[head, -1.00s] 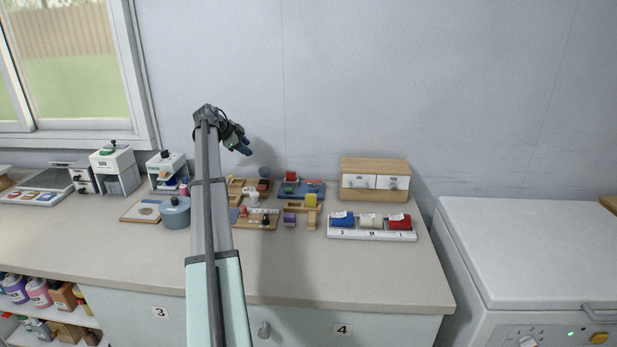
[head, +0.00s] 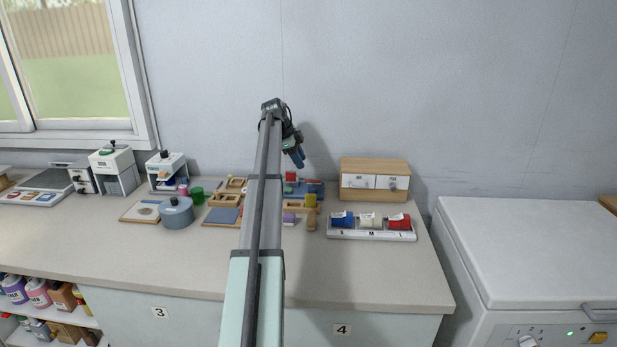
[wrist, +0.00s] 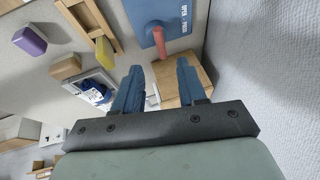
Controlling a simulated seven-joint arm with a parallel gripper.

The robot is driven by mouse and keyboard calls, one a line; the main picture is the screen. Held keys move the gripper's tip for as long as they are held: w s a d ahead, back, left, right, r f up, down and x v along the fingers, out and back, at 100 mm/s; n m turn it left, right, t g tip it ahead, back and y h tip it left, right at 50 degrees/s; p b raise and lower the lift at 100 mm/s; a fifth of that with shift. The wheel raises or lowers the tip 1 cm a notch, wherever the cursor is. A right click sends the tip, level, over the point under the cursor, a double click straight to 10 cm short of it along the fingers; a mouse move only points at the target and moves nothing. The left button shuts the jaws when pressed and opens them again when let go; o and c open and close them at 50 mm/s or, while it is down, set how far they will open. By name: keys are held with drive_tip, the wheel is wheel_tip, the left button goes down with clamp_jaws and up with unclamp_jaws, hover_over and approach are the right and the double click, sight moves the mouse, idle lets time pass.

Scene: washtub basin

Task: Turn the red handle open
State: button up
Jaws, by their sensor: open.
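The red handle (wrist: 157,38) shows in the wrist view as a slim red lever on a blue plate (wrist: 178,20) with white lettering. In the head view the handle (head: 314,182) is small, on the blue plate near the back of the counter. My gripper (wrist: 160,72) is open, with two blue fingers and nothing between them. The handle lies just beyond the fingertips in the wrist picture, apart from them. In the head view my gripper (head: 298,158) is in the air above and left of the handle.
A wooden box with two white drawers (head: 374,167) stands right of the plate. A tray of colored rolls (head: 371,235) lies in front of it. A yellow block (wrist: 104,52) and a purple block (wrist: 30,41) are close by. A blue-grey pot (head: 177,213) stands left.

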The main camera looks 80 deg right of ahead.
sight(313, 183)
drive_tip(key=x, duration=0.8)
drive_tip(key=shift+f, duration=0.3)
drive_tip(key=shift+c, duration=0.2)
clamp_jaws()
